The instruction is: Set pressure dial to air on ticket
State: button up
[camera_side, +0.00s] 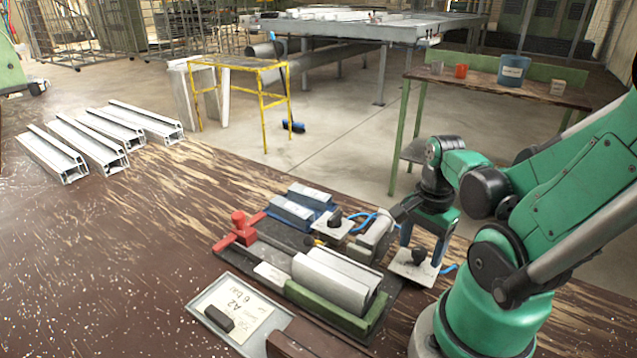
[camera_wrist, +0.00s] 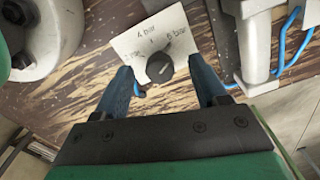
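The pressure dial is a round black knob (camera_wrist: 160,67) on a white plate (camera_wrist: 128,44) in the wrist view. The plate is lettered 4 bar at the top and 6 bar at the right; the left label is partly covered. A light line on the knob slants up to the right. My gripper (camera_wrist: 165,75) is open, with one blue finger on each side of the knob and gaps between. In the side view my gripper (camera_side: 423,246) is low over the dial plate (camera_side: 408,269). The ticket (camera_side: 252,312) reads AZ and 6 bar.
A black block (camera_side: 219,318) lies on the ticket's tray. A green-jawed clamp (camera_side: 330,310) holds a white profile beside a red handle (camera_side: 239,228). Several profiles (camera_side: 90,145) lie at the left; the bench between is clear.

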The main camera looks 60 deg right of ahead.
aim_at(420, 250)
jog(key=shift+r, duration=0.15)
jog(key=shift+r, duration=2.65)
jog(key=w+a+r+n+t, duration=0.2)
jog(key=w+a+n, duration=0.3)
jog(key=n, duration=0.5)
jog(key=w+a+r+n+t, duration=0.1)
jog(key=w+a+n+t, duration=0.4)
jog(key=w+n, duration=0.4)
jog(key=shift+w+a+r+n, duration=0.4)
jog(key=shift+a+n, duration=0.35)
jog(key=shift+n, duration=0.35)
